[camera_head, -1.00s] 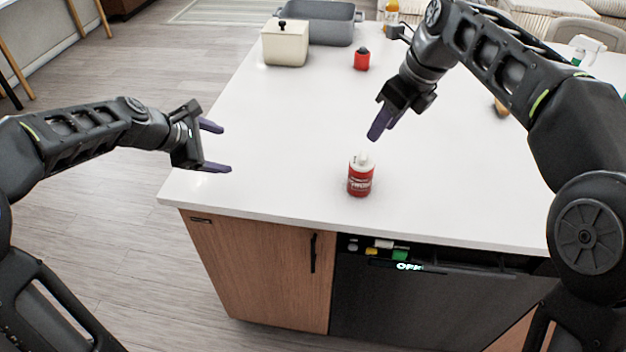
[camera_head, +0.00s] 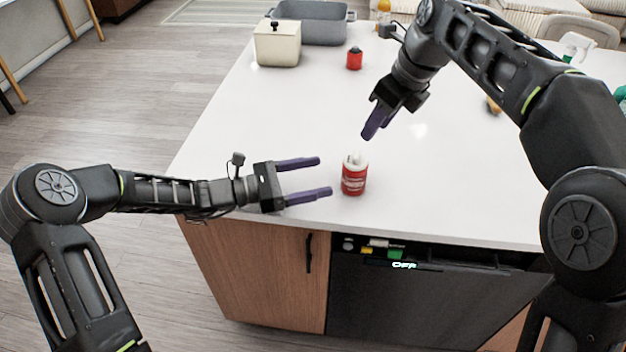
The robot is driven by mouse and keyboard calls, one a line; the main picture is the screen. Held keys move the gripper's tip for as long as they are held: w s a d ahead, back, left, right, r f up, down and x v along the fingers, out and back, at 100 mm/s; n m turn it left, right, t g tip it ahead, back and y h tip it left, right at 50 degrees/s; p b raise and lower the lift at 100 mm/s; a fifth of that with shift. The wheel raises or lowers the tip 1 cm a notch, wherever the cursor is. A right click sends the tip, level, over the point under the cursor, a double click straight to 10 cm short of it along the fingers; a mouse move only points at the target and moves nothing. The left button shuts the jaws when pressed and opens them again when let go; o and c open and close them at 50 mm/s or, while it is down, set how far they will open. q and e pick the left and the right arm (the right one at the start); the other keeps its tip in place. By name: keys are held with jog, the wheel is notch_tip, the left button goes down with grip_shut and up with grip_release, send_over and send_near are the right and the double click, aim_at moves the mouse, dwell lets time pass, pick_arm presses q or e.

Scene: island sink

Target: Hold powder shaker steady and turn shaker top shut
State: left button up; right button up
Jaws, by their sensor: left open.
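The powder shaker (camera_head: 354,180) is a red bottle with a white label and a white top (camera_head: 355,159). It stands upright on the white counter near the front edge. My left gripper (camera_head: 325,177) is open and empty, just left of the shaker, with its purple fingers pointing at it and apart from it. My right gripper (camera_head: 368,136) is above and behind the shaker, its purple fingers pointing down and apart from the top. The fingers overlap in this view, so its opening cannot be told.
A red container with a dark cap (camera_head: 354,58), a cream lidded box (camera_head: 278,45) and a grey basin (camera_head: 318,28) stand at the back. A yellow bottle (camera_head: 384,11) is behind. A spray bottle (camera_head: 577,46) is far right. The middle counter is clear. A dishwasher front (camera_head: 425,295) is below.

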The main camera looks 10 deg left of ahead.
aim_at(346, 174)
pick_arm(q)
jog(key=shift+s+f, duration=0.25)
jog(key=shift+f, duration=0.15)
jog(key=shift+x, duration=3.95)
jog(key=shift+r, duration=0.15)
jog(key=shift+c, duration=0.6)
